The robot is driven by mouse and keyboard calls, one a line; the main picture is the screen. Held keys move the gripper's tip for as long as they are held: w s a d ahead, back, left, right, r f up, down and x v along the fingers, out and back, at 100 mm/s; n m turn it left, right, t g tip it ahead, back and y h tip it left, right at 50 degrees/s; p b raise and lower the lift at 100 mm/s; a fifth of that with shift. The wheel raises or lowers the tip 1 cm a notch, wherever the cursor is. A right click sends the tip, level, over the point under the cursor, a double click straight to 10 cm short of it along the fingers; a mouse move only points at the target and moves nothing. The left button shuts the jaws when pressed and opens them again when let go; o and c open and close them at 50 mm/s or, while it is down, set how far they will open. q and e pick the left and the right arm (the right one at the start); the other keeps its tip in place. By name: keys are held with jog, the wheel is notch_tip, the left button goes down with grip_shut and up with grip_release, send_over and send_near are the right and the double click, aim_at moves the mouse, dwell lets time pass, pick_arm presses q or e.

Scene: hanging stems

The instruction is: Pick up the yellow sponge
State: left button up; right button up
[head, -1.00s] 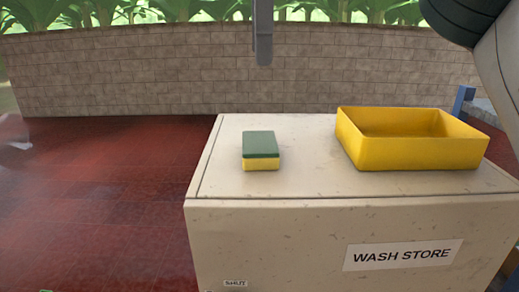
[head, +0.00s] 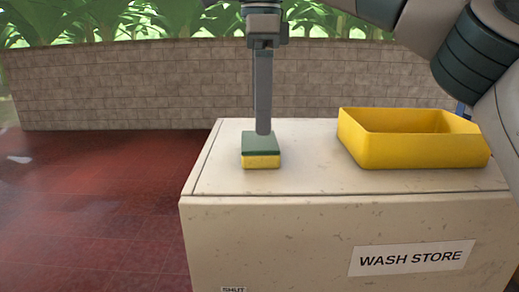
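The yellow sponge (head: 261,161) has a dark green top layer and lies flat on the left part of the cream cabinet top. My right gripper (head: 263,132) points straight down over it, its arm coming in from the upper right. The fingers show edge-on as one grey bar, so the gap between them is hidden. The fingertip overlaps the far edge of the sponge's green top in the picture; I cannot tell whether it touches. My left gripper is not in view.
A yellow open tray (head: 410,152) stands to the right on the cabinet (head: 270,225), which is labelled WASH STORE. Cabinet top around the sponge is clear. A block wall (head: 130,85) stands behind, with red tiled floor (head: 90,200) at left.

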aim_at(259, 140)
jog(key=shift+w+f, duration=0.1)
notch_tip(259, 140, down, 4)
jog(key=shift+w+f+p, duration=0.1)
jog(key=shift+w+p, duration=0.05)
jog(key=shift+p, duration=0.6)
jog(key=shift+a+f, duration=0.1)
jog(key=shift+f, duration=0.35)
jog(key=c, duration=0.9)
